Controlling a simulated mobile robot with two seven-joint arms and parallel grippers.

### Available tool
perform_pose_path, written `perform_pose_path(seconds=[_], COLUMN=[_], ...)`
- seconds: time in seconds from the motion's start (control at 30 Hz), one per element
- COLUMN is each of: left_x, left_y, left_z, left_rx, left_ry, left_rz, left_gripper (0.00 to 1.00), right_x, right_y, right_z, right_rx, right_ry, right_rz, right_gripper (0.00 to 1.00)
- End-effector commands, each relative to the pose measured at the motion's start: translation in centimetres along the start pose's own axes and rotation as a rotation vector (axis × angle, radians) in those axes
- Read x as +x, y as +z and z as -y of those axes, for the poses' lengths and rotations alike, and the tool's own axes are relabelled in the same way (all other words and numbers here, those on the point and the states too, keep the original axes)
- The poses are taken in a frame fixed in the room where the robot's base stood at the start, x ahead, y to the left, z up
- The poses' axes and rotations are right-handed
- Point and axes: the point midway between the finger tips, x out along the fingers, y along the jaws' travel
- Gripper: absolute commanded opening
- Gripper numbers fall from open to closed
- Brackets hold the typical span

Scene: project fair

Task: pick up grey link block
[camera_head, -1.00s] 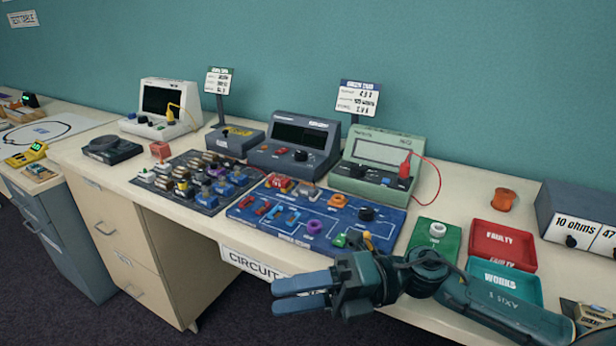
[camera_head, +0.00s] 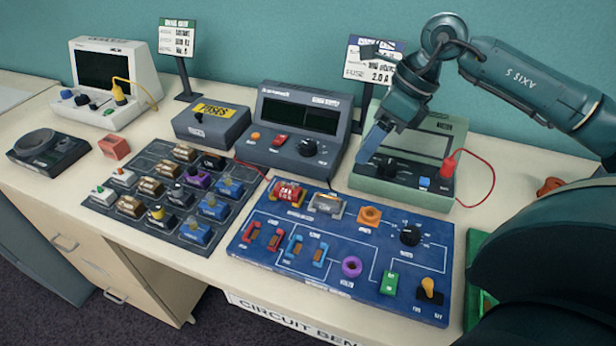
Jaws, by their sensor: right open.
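A grey block (camera_head: 327,204), which looks like the grey link block, sits near the back edge of the blue circuit board (camera_head: 335,285). A red block (camera_head: 287,192) is just left of it and an orange piece (camera_head: 370,215) is to its right. My right gripper (camera_head: 372,143) hangs above and behind the board, in front of the green meter, fingers pointing down and left. It is open, though its fingers overlap in this view. It is apart from the grey block, up and to its right. My left gripper is out of view.
The green meter (camera_head: 405,192) and dark power supply (camera_head: 295,165) stand behind the board. A dark tray (camera_head: 185,245) with several small parts lies to the left. A sign (camera_head: 365,60) stands behind my gripper. My right arm hides the table's right end.

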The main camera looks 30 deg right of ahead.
Motion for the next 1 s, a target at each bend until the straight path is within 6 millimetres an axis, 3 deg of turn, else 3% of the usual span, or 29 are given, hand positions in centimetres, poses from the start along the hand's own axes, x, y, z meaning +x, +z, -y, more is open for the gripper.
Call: perform_pose_path(seconds=[0.17,0.43,0.73,1.0], left_x=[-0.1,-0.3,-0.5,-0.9], left_y=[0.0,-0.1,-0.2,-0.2], left_z=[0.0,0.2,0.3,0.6], left_rx=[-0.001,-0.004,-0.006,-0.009], left_ry=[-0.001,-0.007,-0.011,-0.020], left_rz=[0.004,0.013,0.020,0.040], left_gripper=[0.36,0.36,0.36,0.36], right_x=[1.3,6.3,8.7,12.6], right_y=[0.0,0.0,0.1,0.2], right_z=[0.0,-0.1,-0.3,-0.8], right_rx=[0.000,0.001,0.000,0.001], right_ry=[0.002,0.004,0.003,0.003], right_rz=[-0.004,-0.002,-0.001,-0.001], right_gripper=[0.54,0.54,0.54,0.54])
